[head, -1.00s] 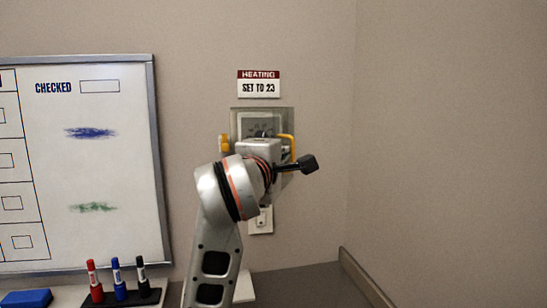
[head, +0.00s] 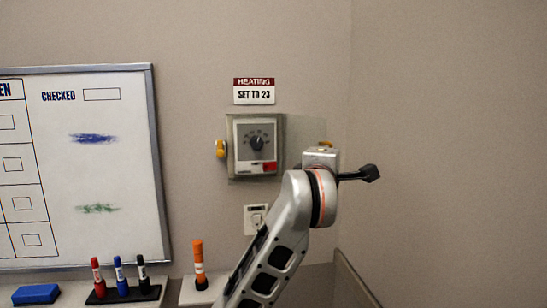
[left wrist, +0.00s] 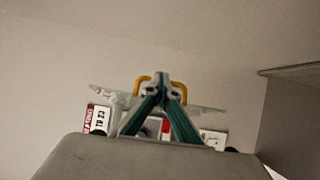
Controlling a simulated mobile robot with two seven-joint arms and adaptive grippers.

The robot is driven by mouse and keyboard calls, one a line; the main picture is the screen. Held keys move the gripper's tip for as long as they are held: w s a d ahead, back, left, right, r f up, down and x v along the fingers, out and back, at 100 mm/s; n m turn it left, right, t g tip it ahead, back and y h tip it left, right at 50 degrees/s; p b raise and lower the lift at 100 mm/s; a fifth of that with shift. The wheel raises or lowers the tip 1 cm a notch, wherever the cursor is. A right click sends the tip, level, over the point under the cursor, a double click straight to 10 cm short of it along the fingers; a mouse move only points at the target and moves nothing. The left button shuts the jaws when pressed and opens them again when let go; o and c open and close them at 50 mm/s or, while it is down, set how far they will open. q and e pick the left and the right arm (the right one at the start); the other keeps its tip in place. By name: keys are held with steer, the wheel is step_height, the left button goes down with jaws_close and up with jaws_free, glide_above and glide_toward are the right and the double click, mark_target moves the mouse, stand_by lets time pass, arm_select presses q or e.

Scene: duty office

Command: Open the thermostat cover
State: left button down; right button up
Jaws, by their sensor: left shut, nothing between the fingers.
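The thermostat (head: 256,146) is on the wall under the heating sign, with a dark dial and a red mark at its lower right. Its clear cover (head: 302,132) stands swung out to the right, so the dial face shows uncovered. A yellow knob (head: 220,149) is at the left side. My left gripper (left wrist: 162,82) is shut and empty, its green fingertips close to the yellow handle (left wrist: 142,84), which shows on both sides of them; I cannot tell if they touch. In the head view my wrist hides the fingers. My right gripper is not in view.
A heating sign (head: 254,91) reads "SET TO 23". A wall switch (head: 256,218) is below the thermostat. The right wall is bare.

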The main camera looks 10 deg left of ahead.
arm_select(q)
steer(key=shift+w+d, duration=0.4)
steer(key=shift+w, duration=0.45)
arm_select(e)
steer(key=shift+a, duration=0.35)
arm_select(q)
steer(key=shift+w, duration=0.1)
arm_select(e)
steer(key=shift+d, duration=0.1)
